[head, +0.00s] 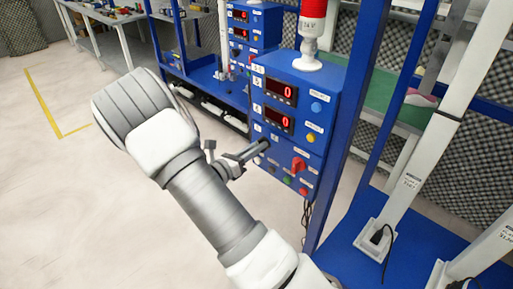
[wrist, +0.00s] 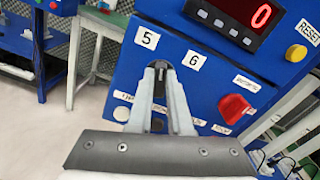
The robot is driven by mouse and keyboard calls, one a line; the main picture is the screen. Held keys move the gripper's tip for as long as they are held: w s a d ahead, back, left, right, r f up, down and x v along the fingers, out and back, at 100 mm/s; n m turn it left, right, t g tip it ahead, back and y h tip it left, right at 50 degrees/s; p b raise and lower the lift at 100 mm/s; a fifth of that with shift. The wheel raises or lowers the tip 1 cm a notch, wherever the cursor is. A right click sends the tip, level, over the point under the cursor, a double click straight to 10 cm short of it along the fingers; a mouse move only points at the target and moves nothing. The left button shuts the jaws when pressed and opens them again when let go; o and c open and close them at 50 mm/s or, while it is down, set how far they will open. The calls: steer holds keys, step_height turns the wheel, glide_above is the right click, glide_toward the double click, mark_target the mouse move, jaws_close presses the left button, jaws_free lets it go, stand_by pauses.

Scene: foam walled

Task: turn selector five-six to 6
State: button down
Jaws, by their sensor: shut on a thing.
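The selector five-six (wrist: 160,66) is a small dark knob on the blue panel (wrist: 205,92) in the wrist view, below and between the labels 5 (wrist: 147,38) and 6 (wrist: 194,60). My gripper (wrist: 160,78) is shut on it, with one pale finger on each side. The fingers cover most of the knob, so I cannot tell for sure which label it points at. In the head view my gripper (head: 262,147) reaches the left part of the panel's front, and the selector is hidden behind the fingertips.
A red rotary switch (wrist: 236,108) sits right of the selector. Above it are a display reading 0 (wrist: 240,18) and a yellow RESET button (wrist: 296,53). Several small buttons lie below. A blue frame post (head: 350,130) stands right of the box. Open floor (head: 60,190) lies left.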

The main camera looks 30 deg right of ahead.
steer(key=shift+s+f+m+b, duration=0.1)
steer(key=shift+m+b, duration=0.9)
steer(key=shift+m, duration=1.45)
steer(key=shift+s+m+b, duration=0.1)
steer(key=shift+m+b, duration=0.9)
steer(key=shift+m, duration=1.45)
steer(key=c, duration=0.8)
jaws_free()
steer(key=shift+c, duration=0.2)
steer(key=p+v, duration=0.2)
steer(key=v, duration=1.5)
steer(key=shift+a+p, duration=0.15)
steer(key=shift+p, duration=0.15)
